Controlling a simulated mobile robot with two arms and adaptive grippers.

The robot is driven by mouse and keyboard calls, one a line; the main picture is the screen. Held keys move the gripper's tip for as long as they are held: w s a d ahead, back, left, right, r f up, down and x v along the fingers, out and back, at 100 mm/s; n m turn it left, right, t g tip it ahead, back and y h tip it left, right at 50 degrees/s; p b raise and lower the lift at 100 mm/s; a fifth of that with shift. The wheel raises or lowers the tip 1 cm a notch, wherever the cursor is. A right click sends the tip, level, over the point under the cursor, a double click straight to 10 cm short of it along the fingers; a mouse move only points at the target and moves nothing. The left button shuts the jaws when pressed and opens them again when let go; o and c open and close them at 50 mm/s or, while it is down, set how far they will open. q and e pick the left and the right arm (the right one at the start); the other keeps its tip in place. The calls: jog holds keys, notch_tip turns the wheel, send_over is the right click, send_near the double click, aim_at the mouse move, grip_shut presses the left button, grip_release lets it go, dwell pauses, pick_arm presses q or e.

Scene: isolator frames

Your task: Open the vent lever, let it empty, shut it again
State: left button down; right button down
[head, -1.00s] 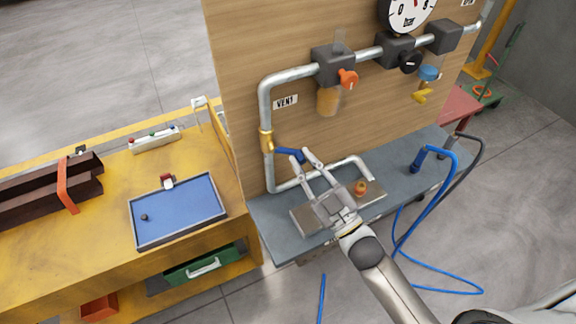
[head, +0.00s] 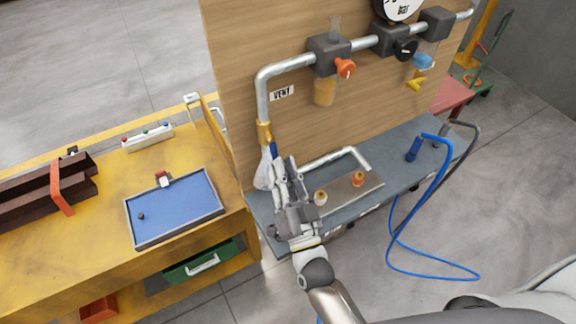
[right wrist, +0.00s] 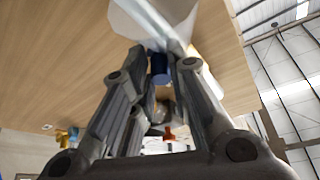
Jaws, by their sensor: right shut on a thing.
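The blue vent lever (head: 273,149) sits on the brass valve (head: 264,134) of the vertical pipe, below the VENT label (head: 282,93). It points steeply down, close along the pipe. My right gripper (head: 278,168) is shut on the lever's end; the right wrist view shows the blue lever (right wrist: 159,68) between the two fingers. A pale, whitish plume (head: 263,172) spreads below the valve beside the gripper and hides part of the pipe. It looks like a pale shape (right wrist: 150,18) at the top of the right wrist view. My left gripper is not in view.
The wooden panel (head: 235,60) stands right behind the pipe. An orange knob (head: 345,68) and a black knob (head: 405,50) are higher up. A plate (head: 350,192) with small fittings lies on the grey bench. A blue hose (head: 440,275) loops at right.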

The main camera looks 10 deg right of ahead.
jog(key=shift+a+r+m+h, duration=0.2)
jog(key=shift+a+m+h, duration=0.2)
jog(key=shift+m, duration=0.6)
jog(key=c, duration=1.4)
grip_release()
jog(key=shift+f, duration=0.1)
jog(key=v, duration=1.2)
jog(key=shift+s+a, duration=0.1)
